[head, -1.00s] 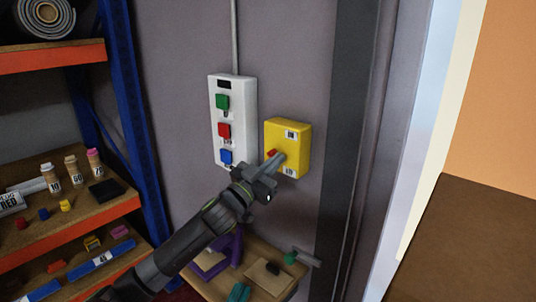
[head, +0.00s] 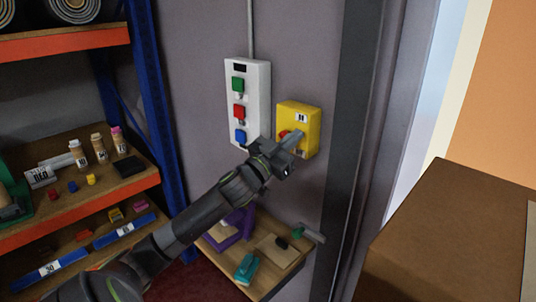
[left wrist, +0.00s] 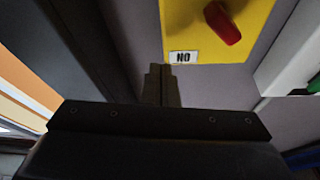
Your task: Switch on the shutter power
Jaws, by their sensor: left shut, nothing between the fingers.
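The yellow switch box (head: 313,134) is on the grey wall, right of a white button panel. Its red lever (head: 284,134) is partly hidden by my left gripper (head: 299,137) in the head view. In the left wrist view the red lever (left wrist: 222,24) points down in the picture. A white label (left wrist: 183,57) reads "NO" there; that view looks upside down, so it is likely "ON". My left gripper (left wrist: 163,72) is shut and empty in front of the box, beside the lever and apart from it in the wrist view. My right gripper is not in view.
The white panel (head: 259,110) has green, red and blue buttons. A small table (head: 258,285) with tools stands below. A shelf (head: 85,195) with bottles stands at left, and a brown box-like surface (head: 440,225) at right.

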